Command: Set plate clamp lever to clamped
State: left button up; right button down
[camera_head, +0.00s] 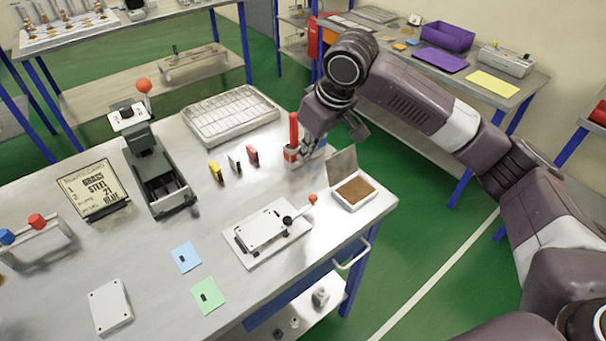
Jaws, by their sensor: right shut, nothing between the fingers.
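The plate clamp (265,234) is a flat white plate on a light base near the table's front right edge. Its lever (300,208) runs from a black pivot on the plate's right side up and right to an orange-red knob (313,199). Whether this counts as clamped I cannot tell. My right gripper (335,132) is shut and empty. It is above and behind the lever, apart from it, near a red upright handle (293,130) on a small block. My left gripper is out of view.
An open box with a brown inside (355,191) stands right of the lever. A wire tray (231,115), a green press with a red knob (150,165) and a lettered sign (92,190) are farther back and left. Blue (186,257) and green (208,295) notes lie in front.

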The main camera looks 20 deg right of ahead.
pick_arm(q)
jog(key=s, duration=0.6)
pick_arm(e)
jog(key=x, duration=0.2)
jog(key=p+x, duration=0.1)
jog(key=x, duration=0.2)
jog(key=p+x, duration=0.1)
jog(key=x, duration=0.2)
jog(key=shift+s+f, duration=0.2)
jog(key=shift+f, duration=0.15)
jog(key=s+p, duration=0.1)
jog(key=s+d+f, duration=0.1)
jog(key=shift+s+d+f+p, duration=0.15)
jog(key=shift+s+d+p, duration=0.1)
jog(key=shift+s+p, duration=0.15)
jog(key=shift+s+d+f, duration=0.1)
jog(key=shift+s, duration=0.2)
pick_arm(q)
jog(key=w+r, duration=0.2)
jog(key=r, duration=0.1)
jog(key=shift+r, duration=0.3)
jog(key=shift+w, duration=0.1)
pick_arm(e)
jog(key=shift+w, duration=0.15)
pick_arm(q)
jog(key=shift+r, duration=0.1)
